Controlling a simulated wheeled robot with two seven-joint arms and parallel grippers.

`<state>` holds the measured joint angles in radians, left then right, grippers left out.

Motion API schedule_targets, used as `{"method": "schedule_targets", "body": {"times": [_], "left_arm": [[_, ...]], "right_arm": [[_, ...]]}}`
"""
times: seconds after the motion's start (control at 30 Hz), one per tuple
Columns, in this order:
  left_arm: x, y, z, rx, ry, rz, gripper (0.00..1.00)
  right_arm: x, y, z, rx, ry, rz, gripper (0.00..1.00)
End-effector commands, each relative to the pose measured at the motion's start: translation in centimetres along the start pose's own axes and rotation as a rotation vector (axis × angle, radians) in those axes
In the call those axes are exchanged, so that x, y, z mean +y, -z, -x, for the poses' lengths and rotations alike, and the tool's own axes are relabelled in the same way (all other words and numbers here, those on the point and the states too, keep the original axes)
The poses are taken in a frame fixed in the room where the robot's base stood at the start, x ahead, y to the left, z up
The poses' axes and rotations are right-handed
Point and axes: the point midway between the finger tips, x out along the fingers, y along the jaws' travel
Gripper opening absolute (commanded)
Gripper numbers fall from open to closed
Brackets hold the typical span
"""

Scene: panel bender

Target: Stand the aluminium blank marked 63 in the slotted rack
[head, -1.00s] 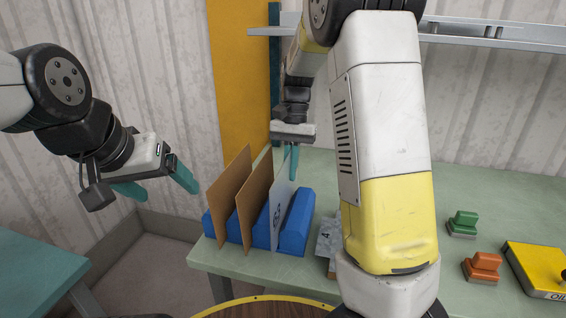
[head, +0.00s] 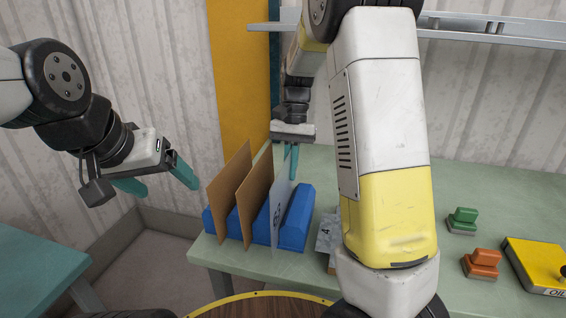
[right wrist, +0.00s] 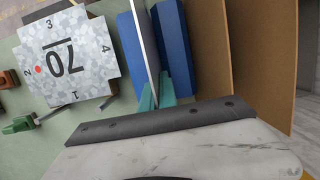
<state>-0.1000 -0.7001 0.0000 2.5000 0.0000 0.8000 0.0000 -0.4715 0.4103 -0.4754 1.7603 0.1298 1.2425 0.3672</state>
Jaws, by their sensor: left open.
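The aluminium blank marked 63 (head: 281,215) is a thin pale sheet. It stands on edge in the right-hand slot of the blue slotted rack (head: 294,224), and its marking is seen at a steep slant. My right gripper (head: 291,160) is above the rack at the blank's upper edge. In the right wrist view its teal fingers (right wrist: 157,97) lie close on both sides of the blank (right wrist: 144,45), between the blue bars (right wrist: 172,45). My left gripper (head: 160,182) is open and empty, left of the rack.
Two brown boards (head: 229,190) stand in the rack's other slots. Another blank, marked 70 (right wrist: 67,59), lies right of the rack, partly behind my right arm in the head view. Green (head: 462,220) and orange (head: 482,263) blocks and a yellow box (head: 537,265) occupy the table's right side.

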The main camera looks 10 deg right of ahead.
Motion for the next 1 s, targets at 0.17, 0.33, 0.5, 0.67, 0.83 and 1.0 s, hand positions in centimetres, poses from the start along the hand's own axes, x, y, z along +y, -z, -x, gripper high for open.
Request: {"method": "schedule_targets", "body": {"times": [0.17,0.33,0.5,0.67,0.83,1.0], "left_arm": [[0.0,0.0,0.0,0.0,0.0,0.0,0.8],[0.0,0.0,0.0,0.0,0.0,0.0,0.8],[0.0,0.0,0.0,0.0,0.0,0.0,0.8],[0.0,0.0,0.0,0.0,0.0,0.0,0.8],[0.0,0.0,0.0,0.0,0.0,0.0,0.8],[0.0,0.0,0.0,0.0,0.0,0.0,0.8]], "right_arm": [[0.01,0.05,-0.25,0.0,0.0,0.0,0.0],[0.01,0.12,-0.5,0.0,0.0,0.0,0.0],[0.0,0.18,-0.7,0.0,0.001,0.0,0.07],[-0.01,0.17,-0.69,0.0,0.0,0.0,0.28],[0.0,0.17,-0.7,0.0,0.0,0.0,0.28],[-0.01,0.21,-0.09,0.001,0.001,0.0,0.28]]}}
